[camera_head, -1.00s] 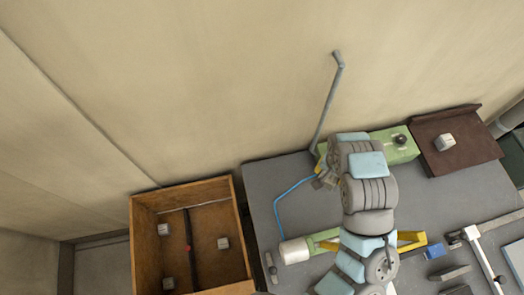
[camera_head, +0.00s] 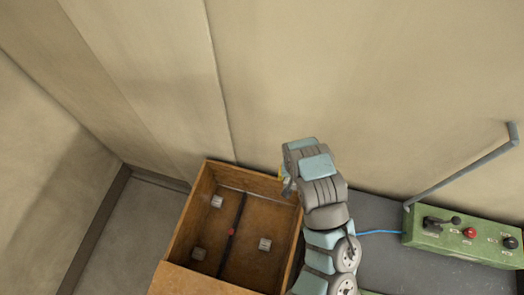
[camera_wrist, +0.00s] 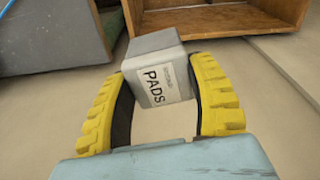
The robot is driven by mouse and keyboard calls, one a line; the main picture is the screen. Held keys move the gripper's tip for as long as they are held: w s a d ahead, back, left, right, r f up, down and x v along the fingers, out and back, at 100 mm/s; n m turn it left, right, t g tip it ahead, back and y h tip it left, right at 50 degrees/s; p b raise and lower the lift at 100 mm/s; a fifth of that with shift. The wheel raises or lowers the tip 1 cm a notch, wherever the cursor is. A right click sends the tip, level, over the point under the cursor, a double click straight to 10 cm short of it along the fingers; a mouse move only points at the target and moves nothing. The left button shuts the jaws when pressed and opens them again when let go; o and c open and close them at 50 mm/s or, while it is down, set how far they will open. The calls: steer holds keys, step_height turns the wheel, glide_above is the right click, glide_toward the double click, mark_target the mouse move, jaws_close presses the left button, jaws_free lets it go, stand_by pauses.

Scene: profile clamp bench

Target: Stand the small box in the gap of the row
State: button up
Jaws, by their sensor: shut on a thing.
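My gripper (camera_wrist: 158,88) is shut on the small grey box (camera_wrist: 152,47), with one yellow finger on each side. The box has a white label reading "PADS" and appears tilted in the wrist view. In the head view my gripper (camera_head: 286,182) is mostly hidden by the arm, near the upper right corner of the wooden crate; the held box cannot be made out there.
A red mark (camera_head: 230,231) is on the divider. The grey bench (camera_head: 385,262) is right of the crate, with a green control box (camera_head: 460,243), a grey bent rod (camera_head: 460,175) and a blue cable (camera_head: 378,232). Bare floor (camera_head: 130,225) lies left of the crate.

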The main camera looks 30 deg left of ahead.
steer(key=s+a+f+n+b, duration=0.45)
steer(key=s+a+f, duration=0.2)
steer(key=f, duration=0.45)
steer(key=s+a+f+n+b, duration=0.4)
steer(key=s+a+f+b, duration=0.25)
steer(key=f, duration=0.45)
steer(key=s+a+f+n+g+y+b, duration=0.1)
steer(key=s+a+f+n+g+b, duration=0.15)
steer(key=s+f+n+b, duration=1.05)
steer(key=w+a+f+m+b, duration=0.2)
steer(key=a+f+m+b, duration=0.3)
steer(key=a+f, duration=0.8)
step_height(320, 180, down, 4)
steer(key=t+b, duration=0.1)
steer(key=b, duration=0.2)
steer(key=shift+w+a+b, duration=0.15)
steer(key=shift+a+b, duration=0.15)
steer(key=shift+a, duration=0.1)
steer(key=shift+f, duration=0.1)
steer(key=shift+f, duration=0.1)
steer(key=shift+f+b, duration=0.35)
steer(key=shift+b, duration=0.1)
